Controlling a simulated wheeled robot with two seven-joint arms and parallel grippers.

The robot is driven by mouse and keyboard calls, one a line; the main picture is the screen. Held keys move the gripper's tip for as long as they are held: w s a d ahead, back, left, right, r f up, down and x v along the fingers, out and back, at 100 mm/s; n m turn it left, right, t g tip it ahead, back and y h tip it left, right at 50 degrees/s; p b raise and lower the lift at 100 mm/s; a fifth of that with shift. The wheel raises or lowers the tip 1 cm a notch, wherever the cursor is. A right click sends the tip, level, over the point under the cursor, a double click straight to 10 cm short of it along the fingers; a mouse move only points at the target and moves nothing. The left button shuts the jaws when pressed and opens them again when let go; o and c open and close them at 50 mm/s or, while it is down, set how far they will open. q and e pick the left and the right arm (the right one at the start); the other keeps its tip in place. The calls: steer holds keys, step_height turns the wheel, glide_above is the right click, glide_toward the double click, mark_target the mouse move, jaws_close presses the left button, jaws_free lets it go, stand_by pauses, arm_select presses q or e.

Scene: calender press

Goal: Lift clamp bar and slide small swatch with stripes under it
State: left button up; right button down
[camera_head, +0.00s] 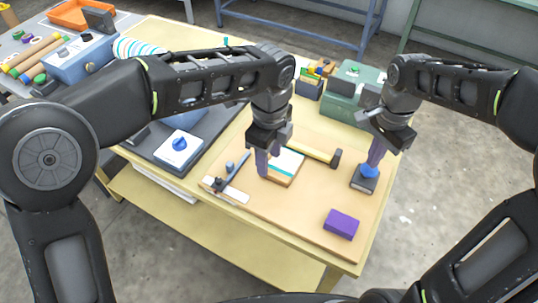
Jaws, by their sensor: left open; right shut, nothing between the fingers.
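A small swatch with white, teal and tan stripes (288,163) lies on the tan board (300,208) on the table. My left gripper (268,166) is open at the swatch's left edge; I cannot tell whether it touches it. A yellow bar (309,150) with a black end piece (336,158) lies just behind the swatch, partly hidden by my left gripper; it may be the clamp bar. My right gripper (375,158) is shut and empty, right above a dark block with a blue knob (368,172). I cannot tell whether it touches the knob.
A purple block (341,224) lies at the board's front right. A pale strip (225,191) and a thin dark rod (238,172) lie at left. The board's front middle is clear.

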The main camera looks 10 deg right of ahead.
steer(key=shift+r+p, duration=1.25)
steer(key=shift+r, duration=0.75)
